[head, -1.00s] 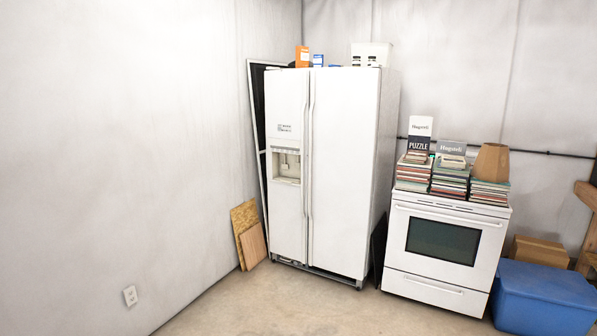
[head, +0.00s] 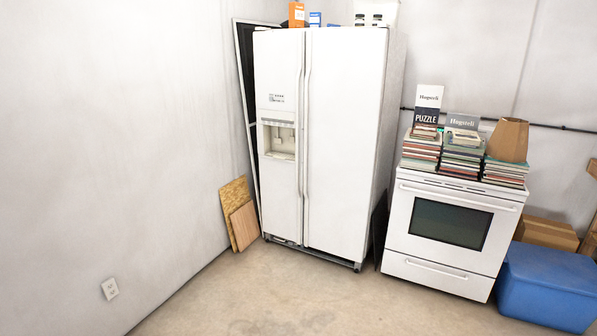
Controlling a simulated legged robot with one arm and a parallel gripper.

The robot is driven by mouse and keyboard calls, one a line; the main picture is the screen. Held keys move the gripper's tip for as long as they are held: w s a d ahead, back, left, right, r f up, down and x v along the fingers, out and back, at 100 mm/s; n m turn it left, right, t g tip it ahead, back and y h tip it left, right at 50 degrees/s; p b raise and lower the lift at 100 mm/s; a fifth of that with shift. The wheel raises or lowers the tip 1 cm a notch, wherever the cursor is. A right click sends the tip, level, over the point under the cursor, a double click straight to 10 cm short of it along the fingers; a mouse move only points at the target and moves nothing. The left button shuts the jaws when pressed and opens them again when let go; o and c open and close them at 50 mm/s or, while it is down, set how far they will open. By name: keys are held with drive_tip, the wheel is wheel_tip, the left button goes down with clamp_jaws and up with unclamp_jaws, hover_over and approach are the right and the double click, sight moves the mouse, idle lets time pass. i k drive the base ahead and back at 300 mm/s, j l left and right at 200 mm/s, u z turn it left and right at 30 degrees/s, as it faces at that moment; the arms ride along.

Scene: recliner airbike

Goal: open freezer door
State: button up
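A white side-by-side fridge-freezer stands against the back wall near the corner. Its narrower left door, the freezer door (head: 279,195), has an ice and water dispenser (head: 278,140) set in it. The wider right door (head: 340,150) is beside it. Both doors look shut. Two long vertical white handles run side by side at the seam; the freezer handle (head: 299,135) is the left one. My gripper is not in view.
Wooden boards (head: 241,213) and a dark framed panel (head: 244,110) lean left of the fridge. A white stove (head: 452,230) topped with stacked books (head: 461,160) stands to the right, beside a blue bin (head: 545,286). The concrete floor (head: 290,295) in front is clear.

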sight(280, 56)
drive_tip(key=i+u, duration=0.15)
drive_tip(key=i, duration=1.95)
drive_tip(key=i+l+u, duration=0.1)
drive_tip(key=i+u, duration=0.15)
drive_tip(key=i, duration=0.3)
drive_tip(key=i+l+u, duration=0.25)
drive_tip(key=i, duration=0.25)
drive_tip(key=i+l+u, duration=0.25)
drive_tip(key=i, duration=0.3)
